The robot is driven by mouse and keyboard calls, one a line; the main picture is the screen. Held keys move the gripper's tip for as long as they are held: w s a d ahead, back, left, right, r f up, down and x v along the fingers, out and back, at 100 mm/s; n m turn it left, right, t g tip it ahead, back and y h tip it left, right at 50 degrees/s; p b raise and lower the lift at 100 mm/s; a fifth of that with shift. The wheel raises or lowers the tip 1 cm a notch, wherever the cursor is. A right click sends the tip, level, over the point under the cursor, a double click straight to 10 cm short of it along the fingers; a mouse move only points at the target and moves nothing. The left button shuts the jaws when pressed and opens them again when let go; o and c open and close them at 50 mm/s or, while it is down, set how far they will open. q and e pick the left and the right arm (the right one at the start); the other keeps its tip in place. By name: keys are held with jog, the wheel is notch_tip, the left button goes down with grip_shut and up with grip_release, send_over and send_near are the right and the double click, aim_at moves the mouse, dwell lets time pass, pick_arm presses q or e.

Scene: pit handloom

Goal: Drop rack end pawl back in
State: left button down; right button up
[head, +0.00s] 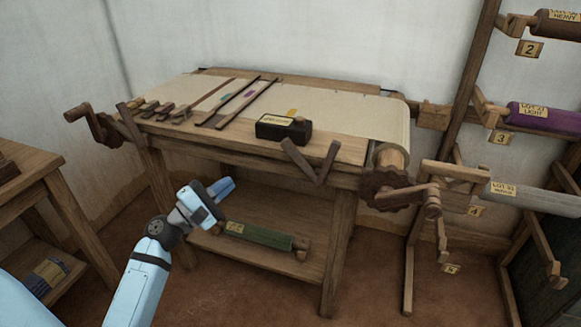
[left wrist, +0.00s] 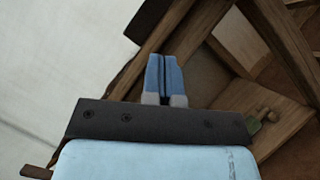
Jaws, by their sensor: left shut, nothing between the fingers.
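The wooden rack (head: 463,75) stands at the right, with dark and light arms at each numbered level. Small wooden end pieces show by the second level (head: 517,24), the third level (head: 488,108) and the fourth level (head: 455,172). I cannot tell which is the pawl in question. My left gripper (head: 226,185) is shut and empty, in front of the loom and left of the rack, well apart from it. Its closed blue fingers also show in the left wrist view (left wrist: 164,76). My right gripper is not in view.
The loom table (head: 345,150) stands between my left gripper and the rack, with a toothed wheel and crank (head: 395,190) projecting at its right. A dark box (head: 283,130) sits on top. A green roll (head: 258,235) lies on the lower shelf. A side table (head: 25,170) stands left.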

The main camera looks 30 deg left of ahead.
aim_at(300, 161)
pick_arm(q)
jog(key=shift+r, duration=0.1)
jog(key=shift+s+d+r+p+x, duration=0.2)
jog(key=shift+d+p+x, duration=0.2)
jog(key=shift+p+x, duration=1.3)
jog(key=shift+s+d+r+p+x, duration=0.2)
jog(key=shift+d+p+x, duration=0.4)
jog(key=shift+x, duration=1.95)
jog(key=shift+s+d+r+p+x, duration=0.1)
jog(key=shift+d+r+p+x, duration=0.1)
jog(key=shift+p+x, duration=1.55)
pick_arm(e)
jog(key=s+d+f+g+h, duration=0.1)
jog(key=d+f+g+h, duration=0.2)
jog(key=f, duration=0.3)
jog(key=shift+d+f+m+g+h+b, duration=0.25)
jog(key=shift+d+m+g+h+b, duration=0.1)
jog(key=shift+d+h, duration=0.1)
pick_arm(q)
jog(key=shift+w+d+r, duration=0.1)
jog(key=shift+w, duration=0.25)
